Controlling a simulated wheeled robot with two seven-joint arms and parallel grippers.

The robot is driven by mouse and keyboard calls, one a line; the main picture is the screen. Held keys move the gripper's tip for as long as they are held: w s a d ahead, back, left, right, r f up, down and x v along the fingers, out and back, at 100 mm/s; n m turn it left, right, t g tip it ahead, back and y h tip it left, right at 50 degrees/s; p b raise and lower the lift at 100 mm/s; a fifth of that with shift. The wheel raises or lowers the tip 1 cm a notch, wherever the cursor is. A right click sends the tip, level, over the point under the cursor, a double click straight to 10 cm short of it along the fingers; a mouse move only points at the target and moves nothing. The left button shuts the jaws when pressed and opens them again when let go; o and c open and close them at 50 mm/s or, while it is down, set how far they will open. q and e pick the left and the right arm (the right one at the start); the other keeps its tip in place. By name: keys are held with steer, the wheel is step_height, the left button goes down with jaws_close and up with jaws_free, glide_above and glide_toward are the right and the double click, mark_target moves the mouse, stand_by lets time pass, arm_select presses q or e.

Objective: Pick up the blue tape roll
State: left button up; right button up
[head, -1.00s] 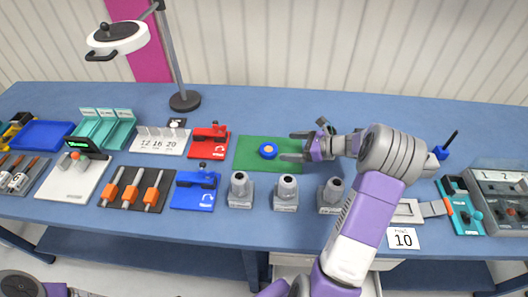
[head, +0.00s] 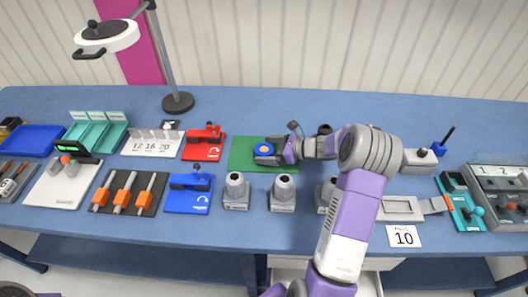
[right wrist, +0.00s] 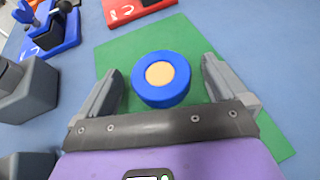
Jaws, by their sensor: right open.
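The blue tape roll (head: 264,148) lies flat on the green mat (head: 242,160). In the right wrist view the tape roll (right wrist: 161,79) shows a blue ring with a tan centre. My right gripper (head: 266,152) is open, low over the mat, its fingers on either side of the roll. In the right wrist view both fingertips of the right gripper (right wrist: 160,75) show, with a gap between each finger and the roll. My left gripper is not in view; only a bit of my left arm shows at the bottom left.
A red device (head: 203,142) and a blue device (head: 188,192) stand left of the mat. Several grey holders (head: 235,191) stand in front of it. A lamp (head: 178,102) stands at the back.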

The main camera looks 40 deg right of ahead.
steer(key=c, duration=1.1)
